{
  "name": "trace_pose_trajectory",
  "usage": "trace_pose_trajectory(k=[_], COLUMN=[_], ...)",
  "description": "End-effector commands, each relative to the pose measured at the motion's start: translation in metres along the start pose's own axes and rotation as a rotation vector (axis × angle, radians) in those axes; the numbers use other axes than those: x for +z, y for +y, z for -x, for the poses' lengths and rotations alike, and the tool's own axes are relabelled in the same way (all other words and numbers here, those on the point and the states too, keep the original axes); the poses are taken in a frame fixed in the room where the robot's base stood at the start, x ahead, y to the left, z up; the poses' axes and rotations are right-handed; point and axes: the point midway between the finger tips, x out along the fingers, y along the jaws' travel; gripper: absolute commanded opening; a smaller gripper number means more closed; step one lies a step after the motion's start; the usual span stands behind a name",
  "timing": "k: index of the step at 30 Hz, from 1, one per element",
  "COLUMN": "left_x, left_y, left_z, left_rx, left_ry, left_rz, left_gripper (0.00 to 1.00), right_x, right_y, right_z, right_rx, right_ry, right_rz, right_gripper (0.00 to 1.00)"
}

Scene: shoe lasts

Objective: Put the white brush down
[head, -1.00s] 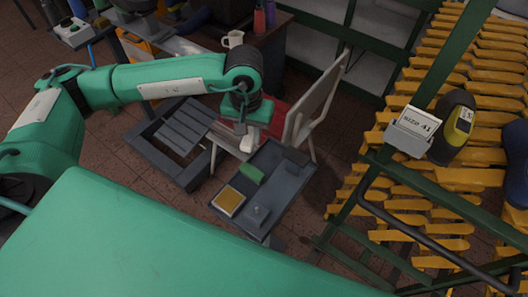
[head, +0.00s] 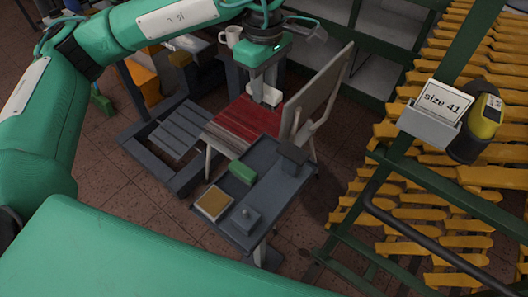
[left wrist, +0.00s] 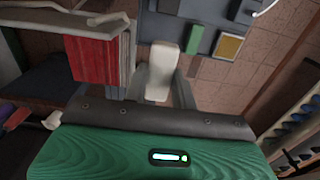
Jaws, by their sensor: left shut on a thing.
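The white brush (head: 263,94) is between the fingers of my left gripper (head: 265,85), which is shut on it. In the head view they appear over the far part of the red-seated chair; the brush seems clear of the seat. A grey side table (head: 272,190) stands in front of the chair, apart from the brush. My right gripper is out of view.
The table carries a green block (head: 242,173), a yellow-topped pad (head: 214,203), a grey lidded piece (head: 247,219) and a dark block (head: 292,159). The chair (head: 245,120) with its upright back stands behind it. A green rack (head: 400,175) stands right.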

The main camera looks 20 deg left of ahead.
Motion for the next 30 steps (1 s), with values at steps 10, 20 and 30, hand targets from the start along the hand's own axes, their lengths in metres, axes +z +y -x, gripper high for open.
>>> trace_pose_trajectory(k=[10, 20, 30], left_x=[-0.001, -0.001, 0.0], left_y=[-0.002, 0.0, -0.001], left_z=[-0.092, -0.143, -0.183], left_rx=[-0.007, -0.001, -0.003], left_ry=[0.0, 0.0, 0.0], left_rz=[0.0, 0.0, -0.001], left_gripper=[0.0, 0.0, 0.0], right_x=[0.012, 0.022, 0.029], right_y=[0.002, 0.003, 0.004], right_z=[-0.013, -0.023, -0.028], right_rx=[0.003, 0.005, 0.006], right_ry=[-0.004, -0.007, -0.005], right_rz=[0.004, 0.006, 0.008], right_gripper=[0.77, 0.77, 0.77])
